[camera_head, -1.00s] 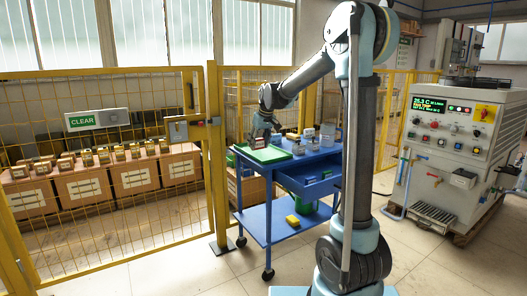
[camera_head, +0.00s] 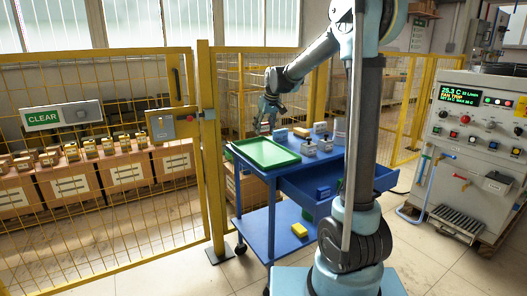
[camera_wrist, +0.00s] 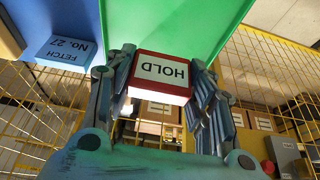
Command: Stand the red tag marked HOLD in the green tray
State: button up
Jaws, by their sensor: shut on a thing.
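The red-edged tag marked HOLD (camera_wrist: 160,77) is between the fingers of my gripper (camera_wrist: 160,95) in the wrist view, its lettering upside down there. My gripper is shut on it. The green tray (camera_wrist: 185,25) fills the top of that view beyond the tag. In the head view the green tray (camera_head: 265,153) lies on the near left of the blue cart, and its visible floor looks empty. My gripper (camera_head: 265,127) is over the tray's far side there. I cannot make out the tag in the head view, nor tell whether it touches the tray.
A blue tag marked FETCH No. 27 (camera_wrist: 66,54) is beside the tray. Several small blocks and holders (camera_head: 309,147) stand on the cart right of the tray. The cart's drawer (camera_head: 310,190) is open. A yellow mesh fence (camera_head: 110,190) stands at left, the heater cabinet (camera_head: 470,130) at right.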

aim_at(265, 130)
notch_tip(265, 130, down, 4)
jog(key=shift+w+f, duration=0.1)
jog(key=shift+w, duration=0.05)
jog(key=shift+f, duration=2.65)
jog(key=o, duration=1)
jog(key=shift+o, duration=0.2)
jog(key=v, duration=1.2)
